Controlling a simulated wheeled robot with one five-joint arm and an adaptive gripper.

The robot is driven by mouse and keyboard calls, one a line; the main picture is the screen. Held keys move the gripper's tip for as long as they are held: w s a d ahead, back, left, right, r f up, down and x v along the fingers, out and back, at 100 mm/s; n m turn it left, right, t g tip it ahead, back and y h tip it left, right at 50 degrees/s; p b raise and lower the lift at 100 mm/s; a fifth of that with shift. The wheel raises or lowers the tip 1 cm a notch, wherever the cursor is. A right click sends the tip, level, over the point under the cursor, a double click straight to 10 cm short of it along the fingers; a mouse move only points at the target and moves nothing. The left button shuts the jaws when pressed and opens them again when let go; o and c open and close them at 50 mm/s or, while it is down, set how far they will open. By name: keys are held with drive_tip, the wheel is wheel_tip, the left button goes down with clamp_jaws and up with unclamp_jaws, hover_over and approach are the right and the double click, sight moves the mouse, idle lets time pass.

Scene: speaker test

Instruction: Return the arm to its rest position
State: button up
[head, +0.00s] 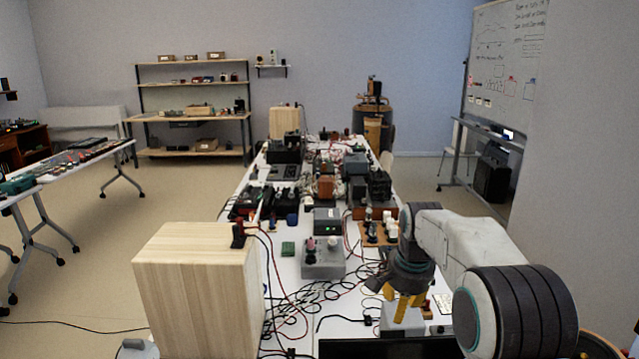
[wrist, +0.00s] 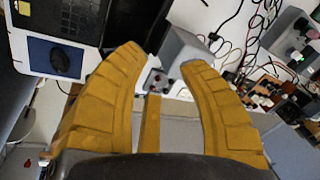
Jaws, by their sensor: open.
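My gripper (head: 403,305) shows at the lower right of the head view, at the end of my white and black arm. Its yellow fingers point down over the near right part of the long white table (head: 290,262). In the wrist view my gripper (wrist: 165,75) has its two fingers spread apart, with nothing held between them. A grey box (wrist: 183,52) lies beyond the fingertips there. I cannot tell the exact gap between the fingers and the things below.
A wooden speaker box (head: 195,290) stands at the near left. Loose cables, a grey device (head: 323,262) and several electronics crowd the table. A dark screen (head: 390,349) is at the front edge. A whiteboard (head: 505,60) stands at the right. Floor is open at the left (head: 100,270).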

drive_tip(key=s+f+n+g, duration=0.3)
drive_tip(key=s+f+n, duration=0.4)
drive_tip(key=s, duration=0.3)
drive_tip(key=s+r+n+t, duration=0.1)
drive_tip(key=s+r, duration=0.3)
drive_tip(key=s, duration=0.7)
drive_tip(key=s+r+n+t, duration=0.2)
drive_tip(key=s+r+t, duration=0.1)
drive_tip(key=s, duration=0.9)
drive_tip(key=shift+v, duration=0.8)
